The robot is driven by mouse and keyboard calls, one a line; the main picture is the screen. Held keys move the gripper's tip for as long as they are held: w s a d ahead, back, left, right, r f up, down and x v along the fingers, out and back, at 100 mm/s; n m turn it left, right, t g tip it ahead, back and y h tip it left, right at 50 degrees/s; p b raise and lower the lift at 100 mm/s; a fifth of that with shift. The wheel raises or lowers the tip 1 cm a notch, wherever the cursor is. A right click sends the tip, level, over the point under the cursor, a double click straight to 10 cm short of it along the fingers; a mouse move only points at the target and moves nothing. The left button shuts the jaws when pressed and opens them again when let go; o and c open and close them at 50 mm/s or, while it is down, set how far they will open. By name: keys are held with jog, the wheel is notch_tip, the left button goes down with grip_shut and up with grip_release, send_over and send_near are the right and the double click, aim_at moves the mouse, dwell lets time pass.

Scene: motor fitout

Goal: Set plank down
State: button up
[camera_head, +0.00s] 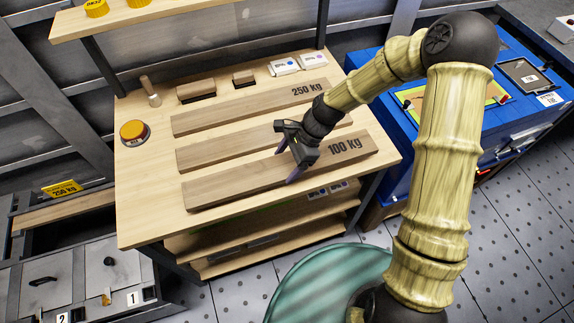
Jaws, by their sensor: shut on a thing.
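The front plank (235,182), marked "100 KG", lies lengthwise along the front of the wooden workbench (145,215). My gripper (287,166) comes down from above near the plank's middle, its fingers on the long sides. It is shut on this plank. The plank looks level and at or very near the bench top; I cannot tell whether a small gap is under it. A middle plank (220,150) lies just behind, partly hidden by my gripper. A back plank (240,112), marked "250 KG", lies behind that.
Small wooden blocks (196,90), white boxes (284,66), a wooden-handled tool (150,92) and an orange button (133,130) stand on the bench's back and left. A blue cabinet (400,165) is at the right. Grey drawers (108,265) are at lower left. The bench's front-left corner is bare.

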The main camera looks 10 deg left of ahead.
jog(key=shift+f, duration=1.15)
jog(key=o, duration=1.4)
jog(key=shift+f, duration=0.1)
jog(key=shift+c, duration=0.2)
jog(key=v, duration=1.2)
jog(key=shift+w, duration=0.1)
jog(key=shift+w, duration=0.1)
